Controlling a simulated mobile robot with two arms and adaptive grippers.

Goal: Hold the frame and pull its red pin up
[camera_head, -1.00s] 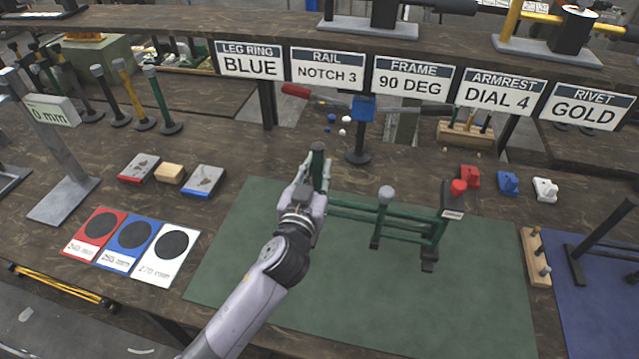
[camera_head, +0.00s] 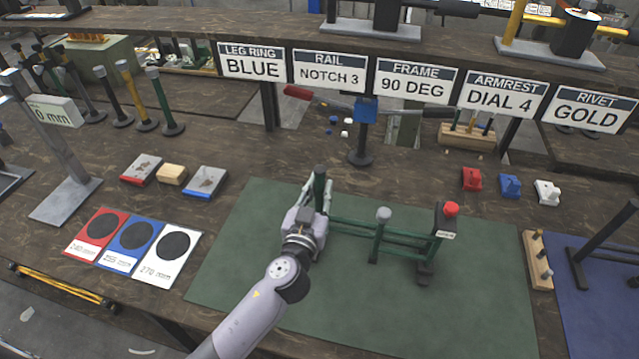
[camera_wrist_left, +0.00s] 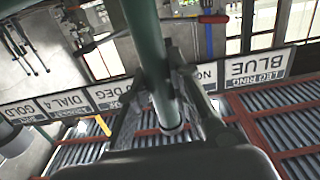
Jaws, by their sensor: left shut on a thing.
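The green frame (camera_head: 403,231) stands on the green mat, with a left post (camera_head: 320,184), a middle post with a grey knob (camera_head: 383,214) and a black block (camera_head: 444,220) at its right end. The red pin (camera_head: 451,208) sits on top of that block. My left gripper (camera_head: 317,197) is shut on the frame's left post. In the left wrist view the post (camera_wrist_left: 146,45) runs between the fingers (camera_wrist_left: 163,95). The gripper hides the post's lower part in the head view. My right gripper is not in view.
A red block (camera_head: 472,179), a blue block (camera_head: 510,185) and a white block (camera_head: 547,192) stand behind the mat at the right. A wooden rack (camera_head: 538,258) borders the mat's right edge. The front of the green mat (camera_head: 390,320) is clear.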

